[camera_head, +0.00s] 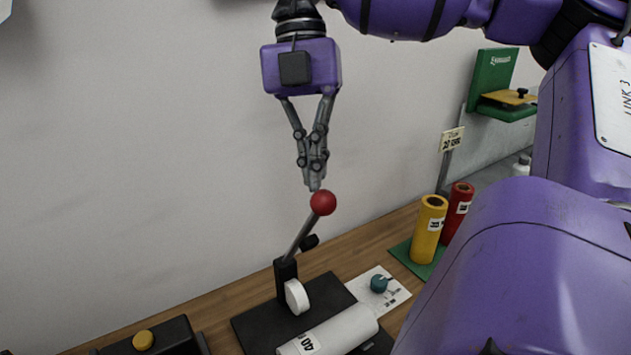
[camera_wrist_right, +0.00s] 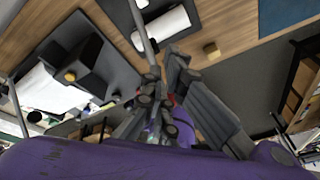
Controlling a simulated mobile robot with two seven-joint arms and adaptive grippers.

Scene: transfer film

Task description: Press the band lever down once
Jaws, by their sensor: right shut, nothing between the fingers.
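The band lever (camera_head: 301,235) is a grey metal rod with a red ball knob (camera_head: 323,203) at its top. It rises from a black bracket (camera_head: 286,276) on a dark base plate and leans to the right. My right gripper (camera_head: 315,186) is shut and empty, pointing down with its fingertips right at the top of the red knob. I cannot tell whether they touch. In the right wrist view the closed fingers (camera_wrist_right: 155,95) cover most of the knob, and the lever rod (camera_wrist_right: 140,32) runs up past them. My left gripper is not in view.
A white roll (camera_head: 335,333) lies on the dark base plate, beside a paper sheet (camera_head: 390,291) with a teal knob-like piece. Yellow (camera_head: 428,230) and red (camera_head: 457,211) rolls stand on a green mat to the right. A black box with a yellow button (camera_head: 143,340) is at the lower left.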

